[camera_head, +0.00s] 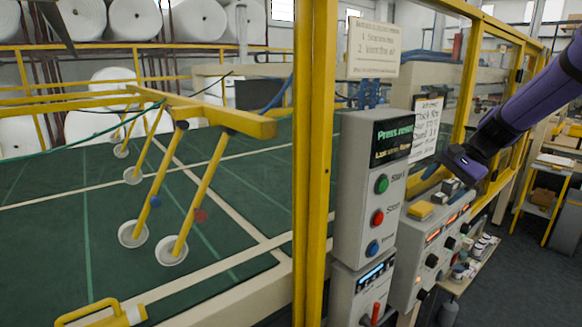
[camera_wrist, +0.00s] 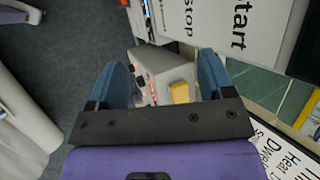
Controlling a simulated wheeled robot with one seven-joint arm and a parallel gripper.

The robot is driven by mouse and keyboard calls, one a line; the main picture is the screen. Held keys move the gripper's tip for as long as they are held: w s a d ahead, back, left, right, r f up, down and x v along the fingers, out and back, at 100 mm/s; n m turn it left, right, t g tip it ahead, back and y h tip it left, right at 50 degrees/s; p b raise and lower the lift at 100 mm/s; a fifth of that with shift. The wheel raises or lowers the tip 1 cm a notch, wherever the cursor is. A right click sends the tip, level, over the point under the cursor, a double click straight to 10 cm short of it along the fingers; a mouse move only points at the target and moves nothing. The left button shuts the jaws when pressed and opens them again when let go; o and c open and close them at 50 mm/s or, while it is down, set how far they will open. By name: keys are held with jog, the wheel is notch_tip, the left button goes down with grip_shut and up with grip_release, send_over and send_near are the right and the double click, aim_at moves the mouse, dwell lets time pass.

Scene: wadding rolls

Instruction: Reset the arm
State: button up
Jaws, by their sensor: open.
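My purple arm (camera_head: 535,100) reaches in from the right in the head view. My gripper (camera_head: 450,175) is in front of the grey machine's control boxes, near the lower panel. In the wrist view my gripper (camera_wrist: 165,80) has its two blue fingers apart with nothing held between them. Beyond the fingers a control box (camera_wrist: 165,68) and a yellow block (camera_wrist: 180,93) show, some way off. The control box (camera_head: 372,180) with a green, a red and a blue button stands left of my gripper in the head view.
A yellow frame post (camera_head: 312,160) stands left of the control box. A lower panel (camera_head: 430,250) with knobs and lit displays is below my gripper. White rolls (camera_head: 135,18) lie on a rack at the back left. Dark open floor (camera_head: 520,270) is at the right.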

jog(key=s+a+r+n+t+h, duration=0.1)
jog(key=s+a+r+n+h, duration=0.2)
jog(key=s, duration=0.5)
jog(key=s+a+r+n+h, duration=0.1)
jog(key=s+a+r+n, duration=0.15)
jog(key=s+r, duration=0.45)
jog(key=s+f+n+t+h, duration=0.2)
jog(key=s+n, duration=0.2)
jog(key=s, duration=1.3)
jog(key=shift+t, duration=0.3)
